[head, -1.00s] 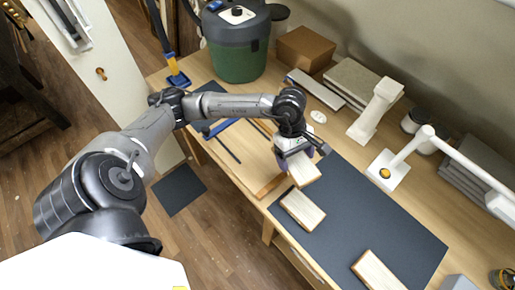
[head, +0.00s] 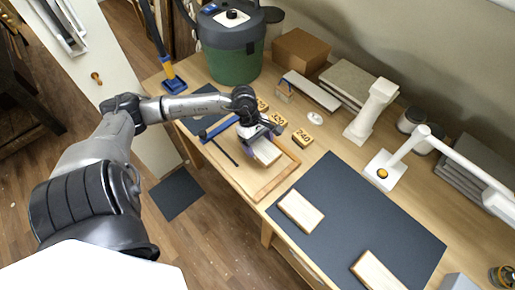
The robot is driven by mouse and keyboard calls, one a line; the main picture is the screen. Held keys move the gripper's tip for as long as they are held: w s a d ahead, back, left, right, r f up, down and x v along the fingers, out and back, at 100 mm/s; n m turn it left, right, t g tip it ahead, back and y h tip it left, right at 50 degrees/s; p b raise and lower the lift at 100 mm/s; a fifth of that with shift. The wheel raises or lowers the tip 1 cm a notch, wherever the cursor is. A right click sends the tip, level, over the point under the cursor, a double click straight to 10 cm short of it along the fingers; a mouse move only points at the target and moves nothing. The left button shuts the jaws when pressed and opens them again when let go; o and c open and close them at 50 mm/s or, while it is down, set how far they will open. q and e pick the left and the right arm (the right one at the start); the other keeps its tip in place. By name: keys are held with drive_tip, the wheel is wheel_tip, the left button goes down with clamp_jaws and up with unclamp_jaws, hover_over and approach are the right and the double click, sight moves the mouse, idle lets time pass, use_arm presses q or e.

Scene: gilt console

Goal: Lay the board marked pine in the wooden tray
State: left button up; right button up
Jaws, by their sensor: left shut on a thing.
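My left gripper (head: 257,138) is shut on a pale wooden board (head: 267,154). The board is over the wooden tray (head: 275,184), inside its outline in the head view. I cannot tell whether the board touches the tray floor. The tray has a raised brown rim. Two more pale boards lie on the dark mat: one near the tray (head: 300,212) and one at the front edge (head: 377,271). No wood name is readable on any board. My right gripper is not in view.
Sanding blocks marked 320 (head: 278,121) and 240 (head: 302,138) stand behind the tray. A blue clamp (head: 219,128) lies at its left. A green vacuum (head: 234,62) stands at the back left. The dark mat (head: 355,205) is clear between and behind its boards.

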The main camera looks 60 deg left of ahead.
sight(258, 149)
use_arm(q)
drive_tip(key=shift+s+a+f, duration=0.1)
drive_tip(key=shift+a+f, duration=0.1)
drive_tip(key=shift+a, duration=0.1)
wheel_tip(258, 149, down, 4)
drive_tip(key=shift+r, duration=0.25)
drive_tip(key=shift+d+f, duration=0.1)
drive_tip(key=shift+f, duration=0.15)
drive_tip(key=shift+f+b, duration=0.1)
drive_tip(key=shift+b, duration=0.2)
drive_tip(key=o, duration=0.9)
